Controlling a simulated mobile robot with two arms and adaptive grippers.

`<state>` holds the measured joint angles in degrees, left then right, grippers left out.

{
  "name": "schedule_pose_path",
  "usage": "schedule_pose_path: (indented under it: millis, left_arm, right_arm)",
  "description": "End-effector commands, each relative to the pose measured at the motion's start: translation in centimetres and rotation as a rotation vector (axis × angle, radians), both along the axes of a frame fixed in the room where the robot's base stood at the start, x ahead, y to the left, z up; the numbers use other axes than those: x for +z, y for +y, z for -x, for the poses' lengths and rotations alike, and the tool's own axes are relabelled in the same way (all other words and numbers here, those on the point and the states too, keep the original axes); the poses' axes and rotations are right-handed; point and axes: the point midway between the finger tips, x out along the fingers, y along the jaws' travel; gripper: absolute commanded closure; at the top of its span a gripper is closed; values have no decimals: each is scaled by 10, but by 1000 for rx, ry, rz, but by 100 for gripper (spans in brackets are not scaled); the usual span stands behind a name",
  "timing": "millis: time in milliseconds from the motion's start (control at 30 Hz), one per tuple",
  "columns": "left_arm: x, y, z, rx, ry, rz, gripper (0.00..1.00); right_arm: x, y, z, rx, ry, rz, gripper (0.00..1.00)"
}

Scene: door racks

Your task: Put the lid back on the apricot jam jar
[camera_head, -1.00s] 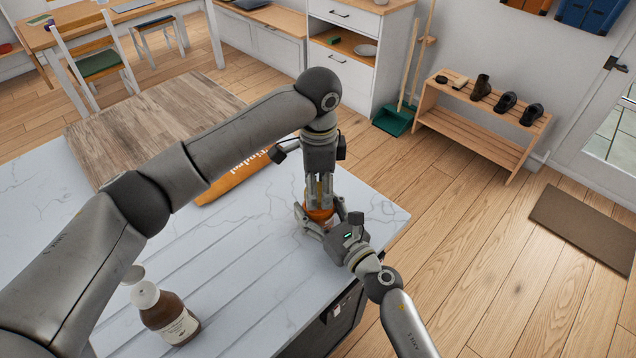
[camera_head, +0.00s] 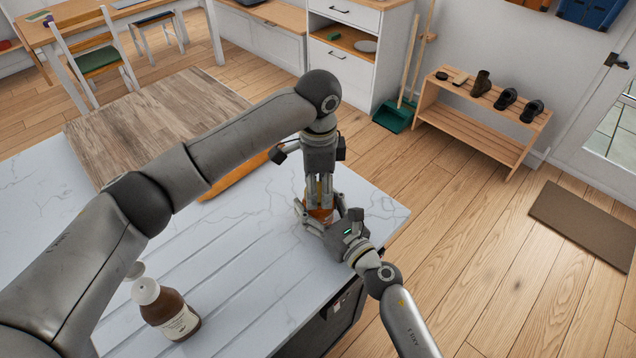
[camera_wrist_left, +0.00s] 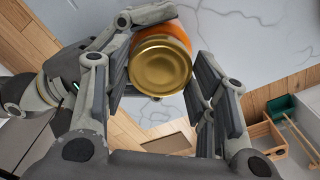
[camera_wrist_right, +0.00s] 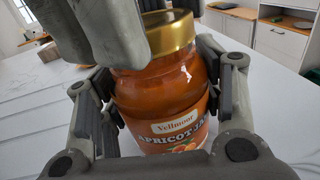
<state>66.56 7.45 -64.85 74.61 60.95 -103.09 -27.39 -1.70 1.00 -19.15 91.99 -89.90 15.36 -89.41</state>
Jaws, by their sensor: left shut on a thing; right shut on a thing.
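The apricot jam jar (camera_wrist_right: 165,95) stands upright on the counter, orange with a label. In the head view only a bit of the jar (camera_head: 320,215) shows between my grippers. The gold lid (camera_wrist_left: 160,66) sits level at the jar's mouth; it also shows at the top of the right wrist view (camera_wrist_right: 168,34). I cannot tell whether it is screwed tight. My left gripper (camera_head: 319,203) points down from above and is shut on the lid. My right gripper (camera_head: 322,226) comes from the front right and is shut on the jar's body.
A brown bottle with a white cap (camera_head: 166,310) stands at the counter's front left. A wooden board (camera_head: 150,120) and an orange item (camera_head: 240,172) lie behind my left arm. The marble counter (camera_head: 250,260) is otherwise mostly clear; its right edge is close to the jar.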

Motion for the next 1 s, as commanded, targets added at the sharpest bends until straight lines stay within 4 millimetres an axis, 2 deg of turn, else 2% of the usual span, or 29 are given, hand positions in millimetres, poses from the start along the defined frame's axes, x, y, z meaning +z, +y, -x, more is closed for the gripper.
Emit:
schedule_pose_path:
  millis: [167, 1000]
  left_arm:
    - [1, 0, 0, -147, -1, 0, 54]
    - [0, 1, 0, -1698, 0, 0, 54]
  right_arm:
    - [-1, 0, 0, -1, 1, 0, 100]
    - [-1, -1, 0, -1, 2, 0, 100]
